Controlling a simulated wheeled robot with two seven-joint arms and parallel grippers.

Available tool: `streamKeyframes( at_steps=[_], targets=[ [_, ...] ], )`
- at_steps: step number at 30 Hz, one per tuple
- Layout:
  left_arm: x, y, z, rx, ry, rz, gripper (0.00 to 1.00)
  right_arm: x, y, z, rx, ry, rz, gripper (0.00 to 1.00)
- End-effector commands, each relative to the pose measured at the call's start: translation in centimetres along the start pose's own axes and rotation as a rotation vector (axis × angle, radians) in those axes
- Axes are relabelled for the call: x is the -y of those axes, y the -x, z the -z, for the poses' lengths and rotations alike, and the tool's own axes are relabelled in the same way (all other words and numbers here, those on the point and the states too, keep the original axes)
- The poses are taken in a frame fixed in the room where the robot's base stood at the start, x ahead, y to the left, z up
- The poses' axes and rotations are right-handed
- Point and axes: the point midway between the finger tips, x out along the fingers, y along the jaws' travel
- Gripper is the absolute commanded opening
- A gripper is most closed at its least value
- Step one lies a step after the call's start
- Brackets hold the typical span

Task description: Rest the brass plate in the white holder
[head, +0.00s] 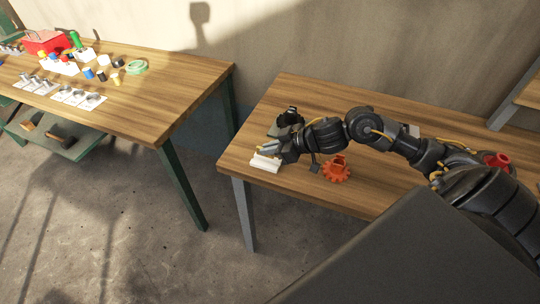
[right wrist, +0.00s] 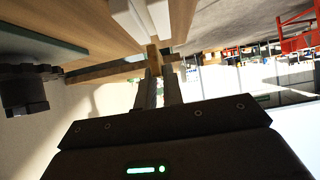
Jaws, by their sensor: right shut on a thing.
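The white holder (head: 265,163) lies near the front left corner of the right table. It also shows at the top of the right wrist view (right wrist: 129,22), just beyond my fingertips. My right gripper (head: 267,147) reaches in from the right, just above and behind the holder. In the right wrist view its fingers (right wrist: 158,75) are shut on the brass plate (right wrist: 153,55), a small tan piece whose edge shows between the tips. I cannot tell whether the plate touches the holder. In the head view the plate is too small to make out. My left gripper is not in view.
A dark object (head: 291,116) stands behind my right gripper. An orange gear-shaped part (head: 337,170) sits to the right, and a red part (head: 497,160) farther right. The left table (head: 140,95) carries a red box (head: 45,41) and several small items. A gap separates the tables.

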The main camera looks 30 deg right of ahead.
Motion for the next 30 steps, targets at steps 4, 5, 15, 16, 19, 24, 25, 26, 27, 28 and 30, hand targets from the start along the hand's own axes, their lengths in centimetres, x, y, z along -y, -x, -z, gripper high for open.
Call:
streamKeyframes(
  at_steps=[4, 5, 15, 16, 19, 24, 25, 26, 27, 28, 30],
  targets=[
    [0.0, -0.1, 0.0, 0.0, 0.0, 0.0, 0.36, -0.2, -1.3, -1.9, 0.003, -0.006, 0.0, 0.0],
    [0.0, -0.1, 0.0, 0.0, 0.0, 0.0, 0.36, -0.2, -1.5, -2.1, 0.001, -0.007, 0.0, 0.0],
    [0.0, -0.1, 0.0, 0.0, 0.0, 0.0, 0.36, -0.2, -2.0, -2.7, 0.0, -0.001, -0.001, 0.0],
    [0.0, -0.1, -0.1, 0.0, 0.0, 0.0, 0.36, -0.2, -2.0, -2.7, 0.0, -0.001, -0.001, 0.0],
    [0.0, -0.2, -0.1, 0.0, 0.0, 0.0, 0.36, -0.2, -2.1, -3.0, 0.0, -0.002, -0.001, 0.0],
    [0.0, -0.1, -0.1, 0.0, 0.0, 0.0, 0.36, -0.2, -2.1, -3.0, 0.001, -0.001, -0.001, 0.3],
    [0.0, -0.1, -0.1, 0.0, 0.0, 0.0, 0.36, -0.2, -2.1, -2.9, 0.001, -0.001, -0.001, 0.31],
    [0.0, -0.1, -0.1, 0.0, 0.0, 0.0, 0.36, -0.2, -2.1, -2.9, 0.001, -0.001, -0.001, 0.31],
    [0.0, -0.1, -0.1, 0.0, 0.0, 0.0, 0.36, -0.2, -2.1, -2.9, 0.001, -0.001, -0.001, 0.31],
    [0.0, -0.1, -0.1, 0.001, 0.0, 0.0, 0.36, -0.2, -2.1, -2.9, 0.001, -0.001, -0.001, 0.31],
    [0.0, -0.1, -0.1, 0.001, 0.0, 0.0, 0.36, -0.2, -2.1, -2.9, 0.001, -0.001, -0.001, 0.31]
  ],
)
